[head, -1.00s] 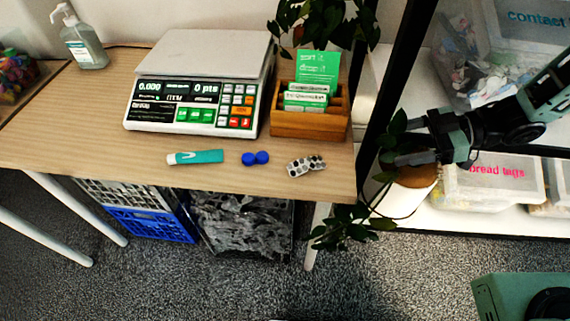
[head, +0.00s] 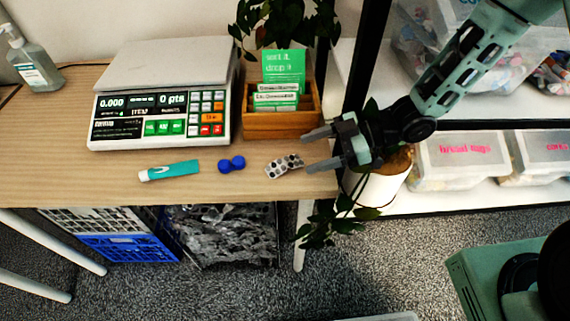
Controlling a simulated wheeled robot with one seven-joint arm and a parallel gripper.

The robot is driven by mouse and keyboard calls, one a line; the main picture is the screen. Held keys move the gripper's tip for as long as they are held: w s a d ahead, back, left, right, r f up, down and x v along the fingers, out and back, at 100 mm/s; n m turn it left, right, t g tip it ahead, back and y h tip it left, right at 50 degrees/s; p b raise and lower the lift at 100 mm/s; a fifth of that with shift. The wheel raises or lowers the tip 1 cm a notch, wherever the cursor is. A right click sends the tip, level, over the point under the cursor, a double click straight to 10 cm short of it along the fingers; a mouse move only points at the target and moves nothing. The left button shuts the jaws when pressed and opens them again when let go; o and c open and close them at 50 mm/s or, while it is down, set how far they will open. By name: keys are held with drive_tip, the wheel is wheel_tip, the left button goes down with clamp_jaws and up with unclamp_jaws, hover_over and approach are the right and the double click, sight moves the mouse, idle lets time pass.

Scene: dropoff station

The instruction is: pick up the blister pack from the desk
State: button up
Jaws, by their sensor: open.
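The blister pack (head: 284,166) lies flat on the wooden desk (head: 215,190), close to its right front corner. It is silvery with dark round pockets. My gripper (head: 306,151) comes in from the right with its two fingers spread and pointing left. In the picture the fingers lie just right of the pack, one above and one below its level. Nothing is between the fingers. I cannot tell how high above the desk they are.
Left of the pack lie a blue contact lens case (head: 231,164) and a teal tube (head: 170,171). A scale (head: 160,110) and a wooden card box (head: 284,122) stand behind. A potted plant (head: 376,194) and a black shelf post (head: 357,60) are close to my arm.

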sight(286, 162)
drive_tip(key=x, duration=0.2)
drive_tip(key=s+x, duration=0.1)
drive_tip(key=x, duration=0.1)
drive_tip(key=shift+a+r, duration=0.15)
drive_tip(key=shift+a, duration=0.05)
drive_tip(key=shift+w+a+f, duration=0.1)
drive_tip(key=shift+a+f, duration=0.1)
drive_tip(key=shift+a, duration=0.3)
drive_tip(key=c, duration=1.2)
drive_tip(key=shift+c, duration=0.3)
